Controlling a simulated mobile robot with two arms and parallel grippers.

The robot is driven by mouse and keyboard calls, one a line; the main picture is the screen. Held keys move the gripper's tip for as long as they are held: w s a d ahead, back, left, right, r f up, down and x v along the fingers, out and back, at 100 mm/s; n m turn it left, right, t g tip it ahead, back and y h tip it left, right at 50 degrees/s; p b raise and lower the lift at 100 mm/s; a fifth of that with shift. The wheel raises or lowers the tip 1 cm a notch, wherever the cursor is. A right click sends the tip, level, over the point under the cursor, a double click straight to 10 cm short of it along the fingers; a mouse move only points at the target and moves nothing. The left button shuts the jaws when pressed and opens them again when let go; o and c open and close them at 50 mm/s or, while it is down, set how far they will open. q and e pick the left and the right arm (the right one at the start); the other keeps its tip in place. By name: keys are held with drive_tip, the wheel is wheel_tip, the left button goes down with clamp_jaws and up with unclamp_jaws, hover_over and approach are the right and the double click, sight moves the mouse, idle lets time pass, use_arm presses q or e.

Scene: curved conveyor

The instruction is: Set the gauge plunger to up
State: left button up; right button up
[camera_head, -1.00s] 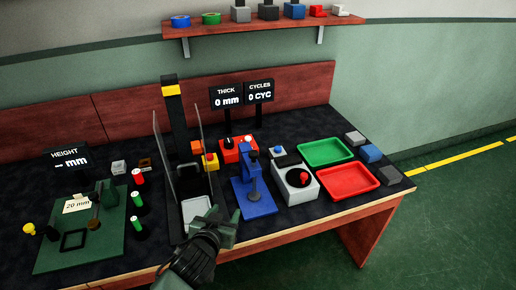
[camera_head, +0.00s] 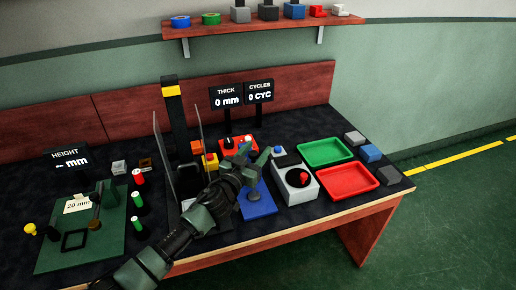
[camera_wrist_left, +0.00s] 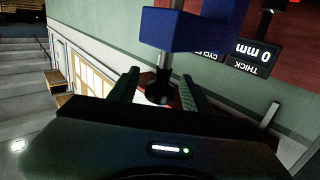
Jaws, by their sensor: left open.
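The blue gauge stand (camera_head: 262,207) stands on the table near its front edge, left of the grey box. My left gripper (camera_head: 257,153) is over its upper part and hides most of the gauge head in the head view. The gauge head (camera_wrist_left: 180,30) shows upside down in the left wrist view. My left gripper's fingers (camera_wrist_left: 157,88) are open, one on each side of the knob. I cannot tell whether they touch it. My right gripper is not in view.
Clear upright panels (camera_head: 200,140) stand close left of the gauge. The THICK display (camera_head: 227,96) reads 0 mm.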

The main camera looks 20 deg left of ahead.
use_arm(q)
drive_tip(key=shift+w+d, duration=0.1)
drive_tip(key=shift+w, duration=0.45)
clamp_jaws()
drive_tip(key=shift+r, duration=0.1)
idle(1.0)
